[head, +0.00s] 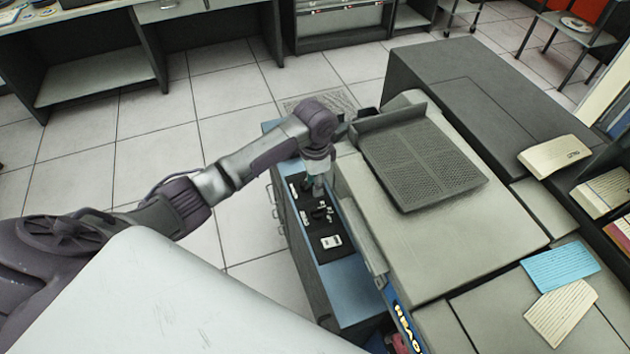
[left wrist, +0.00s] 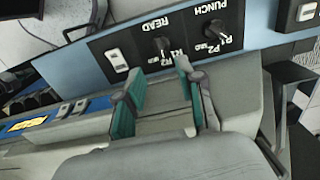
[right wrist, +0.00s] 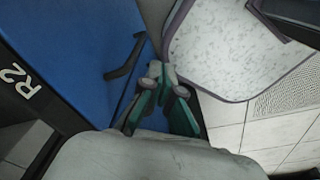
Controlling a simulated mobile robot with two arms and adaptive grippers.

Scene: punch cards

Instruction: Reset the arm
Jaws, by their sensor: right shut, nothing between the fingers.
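My left arm (head: 240,165) reaches in from the left in the head view, bent at a purple joint. Its gripper (head: 317,188) points down over the black control panel (head: 312,222) on the blue-fronted machine. In the left wrist view the green-padded fingers of the left gripper (left wrist: 165,100) stand apart with nothing between them. The panel's READ knob (left wrist: 163,47) and PUNCH knob (left wrist: 213,30) lie just beyond the fingertips. I cannot tell whether a finger touches a knob. My right gripper (right wrist: 160,85) is shut and empty in the right wrist view; the head view does not show it.
The beige machine top (head: 430,245) with a perforated grey tray (head: 420,165) stands right of the panel. Blue cards (head: 560,266) and cream cards (head: 562,312) lie on it. Near my right gripper are a blue panel (right wrist: 75,50) and a speckled white surface (right wrist: 230,45). Tiled floor (head: 150,155) is open at left.

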